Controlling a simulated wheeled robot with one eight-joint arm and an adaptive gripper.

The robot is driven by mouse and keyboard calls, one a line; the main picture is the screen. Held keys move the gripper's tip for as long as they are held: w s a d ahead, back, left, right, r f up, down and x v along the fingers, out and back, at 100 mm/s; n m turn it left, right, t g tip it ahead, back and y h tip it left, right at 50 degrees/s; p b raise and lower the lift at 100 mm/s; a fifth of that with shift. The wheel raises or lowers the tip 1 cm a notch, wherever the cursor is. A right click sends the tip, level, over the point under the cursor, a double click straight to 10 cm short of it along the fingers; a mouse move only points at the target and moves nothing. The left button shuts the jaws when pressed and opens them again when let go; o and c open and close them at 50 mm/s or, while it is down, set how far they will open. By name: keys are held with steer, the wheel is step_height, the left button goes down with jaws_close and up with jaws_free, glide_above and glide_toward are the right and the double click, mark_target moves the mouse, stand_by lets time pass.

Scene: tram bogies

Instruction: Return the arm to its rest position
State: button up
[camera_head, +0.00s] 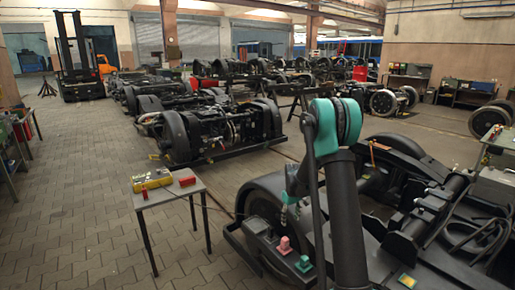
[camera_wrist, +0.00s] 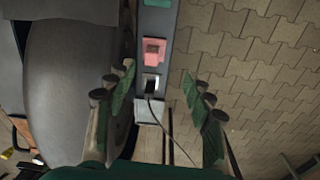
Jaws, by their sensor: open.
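My gripper (camera_wrist: 158,75) is open, with its green-padded fingers spread to the left and right in the wrist view and nothing held between them. Beyond the gap, a black plug (camera_wrist: 151,85) sits in a grey box and a dark cable runs from it. A pink block (camera_wrist: 153,50) is beside it on the same grey bar. In the head view my gripper (camera_head: 290,212) hangs from the raised arm above the near bogie (camera_head: 405,255). The pink block (camera_head: 285,245) and a green block (camera_head: 304,264) show below it. The fingertips look small and partly unclear there.
A small table (camera_head: 180,196) stands left of the near bogie, with a yellow device (camera_head: 151,179) and a red box (camera_head: 187,181) on it. A cable runs from the table area to the bogie. More bogies (camera_head: 215,130) stand behind. The paved floor at left is clear.

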steer(key=s+d+r+m+t, duration=0.1)
steer(key=s+r, duration=0.3)
steer(key=s, duration=0.4)
steer(key=s+d+r+m+t, duration=0.15)
steer(key=s+r, duration=0.25)
steer(key=s, duration=0.5)
steer(key=s+r+m, duration=0.2)
steer(key=s+r, duration=0.2)
steer(key=s, duration=0.4)
steer(key=s+f+m, duration=0.1)
steer(key=s+f, duration=0.1)
steer(key=s, duration=0.9)
steer(key=shift+s+d+f+t, duration=0.2)
steer(key=shift+s+d+t, duration=0.1)
steer(key=shift+t, duration=0.15)
